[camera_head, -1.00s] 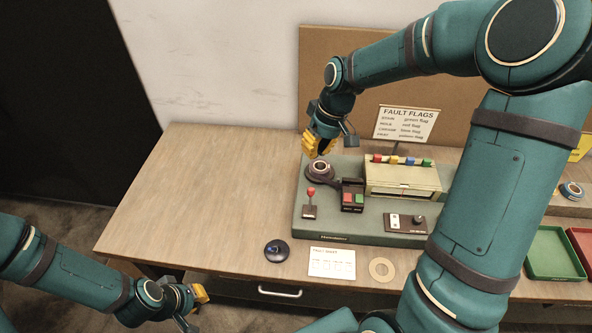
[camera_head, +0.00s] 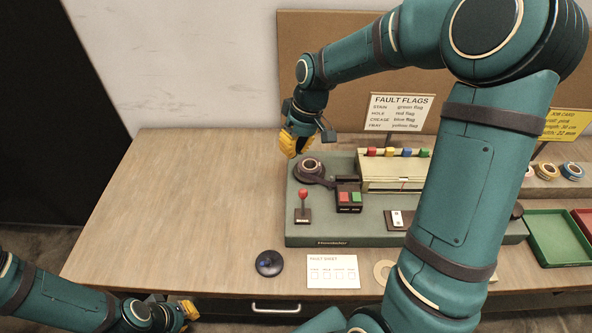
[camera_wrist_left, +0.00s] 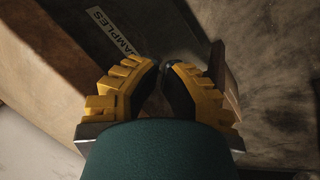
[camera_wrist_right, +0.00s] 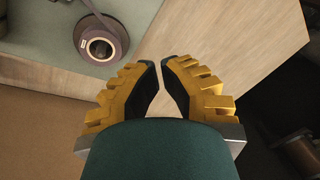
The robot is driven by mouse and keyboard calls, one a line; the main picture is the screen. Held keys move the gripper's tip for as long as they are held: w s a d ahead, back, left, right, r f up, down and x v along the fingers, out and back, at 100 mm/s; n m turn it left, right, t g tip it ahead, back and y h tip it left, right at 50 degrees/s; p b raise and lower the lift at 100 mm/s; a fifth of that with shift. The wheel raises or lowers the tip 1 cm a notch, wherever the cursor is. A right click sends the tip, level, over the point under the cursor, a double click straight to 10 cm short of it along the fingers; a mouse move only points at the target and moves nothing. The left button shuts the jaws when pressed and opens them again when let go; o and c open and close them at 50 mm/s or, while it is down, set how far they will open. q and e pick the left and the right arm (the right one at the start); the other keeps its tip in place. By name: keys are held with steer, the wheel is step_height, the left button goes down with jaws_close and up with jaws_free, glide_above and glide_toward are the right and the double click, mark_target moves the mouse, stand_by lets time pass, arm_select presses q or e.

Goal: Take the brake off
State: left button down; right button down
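A small lever with a red knob (camera_head: 303,196) stands upright on a dark base at the front left of the green-grey machine (camera_head: 360,232). Behind it is a dark round hub with a light ring (camera_head: 308,169), also at the top left of the right wrist view (camera_wrist_right: 101,45). My right gripper (camera_head: 295,146) hangs above the table, just behind and left of the hub, apart from the lever. Its fingertips are nearly together with nothing between them. My left gripper (camera_head: 187,312) is low, by the table's front edge. Its fingertips are nearly together and empty.
A red and green button box (camera_head: 349,197) stands right of the lever. A dark round disc (camera_head: 269,262) and a fault sheet (camera_head: 333,271) lie in front. Green tray (camera_head: 560,240) is at right. The table's left side (camera_head: 180,200) is clear. My right arm hides the machine's right part.

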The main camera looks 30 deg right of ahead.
mark_target(303, 203)
steer(key=b+x, duration=0.2)
steer(key=x, duration=0.8)
steer(key=s, duration=0.2)
steer(key=s+r, duration=0.1)
steer(key=shift+d, duration=0.4)
steer(key=shift+s+r, duration=0.1)
steer(key=shift+s, duration=0.3)
